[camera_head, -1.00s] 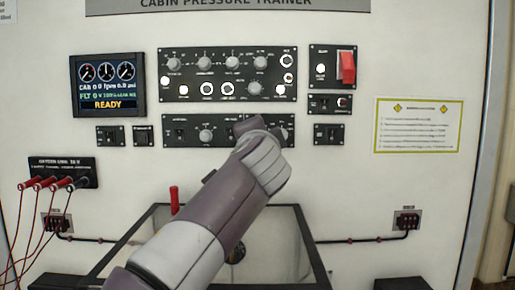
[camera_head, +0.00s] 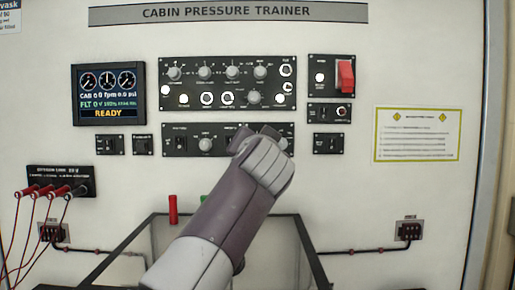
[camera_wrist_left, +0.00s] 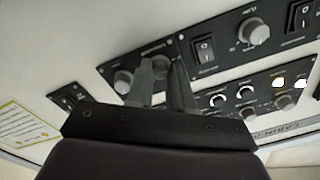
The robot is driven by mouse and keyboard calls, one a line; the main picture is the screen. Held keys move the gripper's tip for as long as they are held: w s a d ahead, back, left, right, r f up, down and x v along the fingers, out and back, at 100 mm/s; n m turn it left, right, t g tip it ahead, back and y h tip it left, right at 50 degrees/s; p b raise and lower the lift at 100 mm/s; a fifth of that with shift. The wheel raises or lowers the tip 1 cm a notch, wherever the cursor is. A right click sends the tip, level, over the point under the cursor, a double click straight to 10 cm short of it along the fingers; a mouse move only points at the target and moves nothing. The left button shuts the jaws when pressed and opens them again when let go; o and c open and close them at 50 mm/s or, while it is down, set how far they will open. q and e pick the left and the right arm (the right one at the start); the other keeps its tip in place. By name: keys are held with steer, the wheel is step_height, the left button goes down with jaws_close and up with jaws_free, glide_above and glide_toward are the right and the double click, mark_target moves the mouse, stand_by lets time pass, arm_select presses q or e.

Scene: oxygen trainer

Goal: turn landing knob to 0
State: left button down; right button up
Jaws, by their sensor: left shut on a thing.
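The lower black control panel (camera_head: 222,143) is on the white wall, with rocker switches and grey round knobs. My left gripper (camera_wrist_left: 163,72) is at its right half, with its fingers closed around a grey knob (camera_wrist_left: 160,62) beside a rocker switch (camera_wrist_left: 205,50). The label by this knob is too blurred to read, so I cannot confirm that it is the landing knob or read its setting. Another grey knob (camera_wrist_left: 123,80) is just beside the fingers. In the head view my left wrist covers the held knob. My right gripper is not in view.
The upper panel (camera_head: 213,101) holds several knobs and lit round buttons. A display (camera_head: 108,94) reads READY. A guarded red switch (camera_head: 346,76) is at the right. Red-plugged cables (camera_head: 30,190) hang at the left. A red cylinder (camera_head: 173,208) stands below the panel.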

arm_select(q)
steer(key=shift+w+f, duration=0.1)
steer(key=shift+f, duration=0.15)
steer(key=c, duration=1.1)
jaws_free()
steer(key=shift+o, duration=0.5)
steer(key=shift+r, duration=0.1)
steer(key=s+b, duration=0.4)
steer(key=s, duration=0.8)
steer(key=shift+s, duration=0.4)
